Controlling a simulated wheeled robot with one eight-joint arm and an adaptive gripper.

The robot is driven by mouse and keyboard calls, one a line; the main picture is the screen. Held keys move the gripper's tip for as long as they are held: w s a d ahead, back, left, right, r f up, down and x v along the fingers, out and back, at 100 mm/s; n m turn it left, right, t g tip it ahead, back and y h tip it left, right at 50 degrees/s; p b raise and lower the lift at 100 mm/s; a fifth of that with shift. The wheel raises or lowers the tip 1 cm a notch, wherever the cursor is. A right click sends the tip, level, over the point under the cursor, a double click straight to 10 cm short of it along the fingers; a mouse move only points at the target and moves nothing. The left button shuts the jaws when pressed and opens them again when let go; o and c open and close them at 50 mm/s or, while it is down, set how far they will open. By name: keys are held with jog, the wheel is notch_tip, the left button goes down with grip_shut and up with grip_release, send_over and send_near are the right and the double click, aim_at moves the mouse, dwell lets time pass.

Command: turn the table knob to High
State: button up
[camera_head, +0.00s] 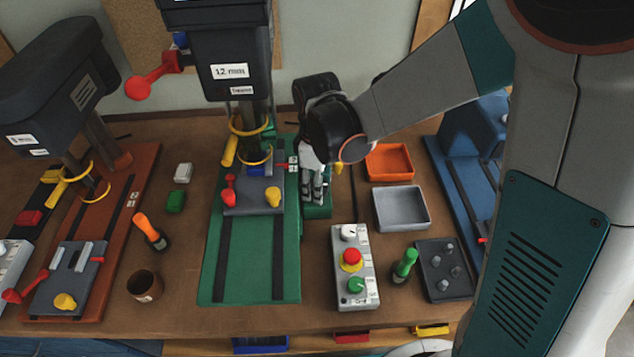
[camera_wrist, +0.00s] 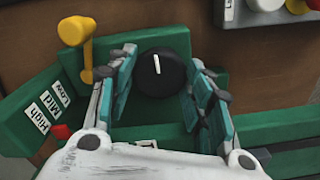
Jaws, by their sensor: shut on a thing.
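A round black knob (camera_wrist: 162,75) with a white mark sits on the green machine base in the wrist view. Its mark points nearly straight up in the picture. My gripper (camera_wrist: 160,82) is shut on the knob, a teal-padded finger at each side. In the head view my gripper (camera_head: 316,198) points down beside the green drill press, and the knob is hidden there. White labels Low, Mid and High (camera_wrist: 40,118) are on the green part at left. A red pointer (camera_wrist: 61,132) is beside them, nearest High; its exact alignment is unclear.
A yellow-knobbed lever (camera_wrist: 78,45) stands close to my left finger. An orange tray (camera_head: 389,162), a grey tray (camera_head: 401,208) and a control box (camera_head: 354,268) lie to the right and front of my gripper.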

dwell(0.3)
jog(key=o, duration=1)
jog(key=shift+o, duration=0.2)
jog(key=shift+s+r, duration=0.1)
jog(key=shift+r, duration=3.65)
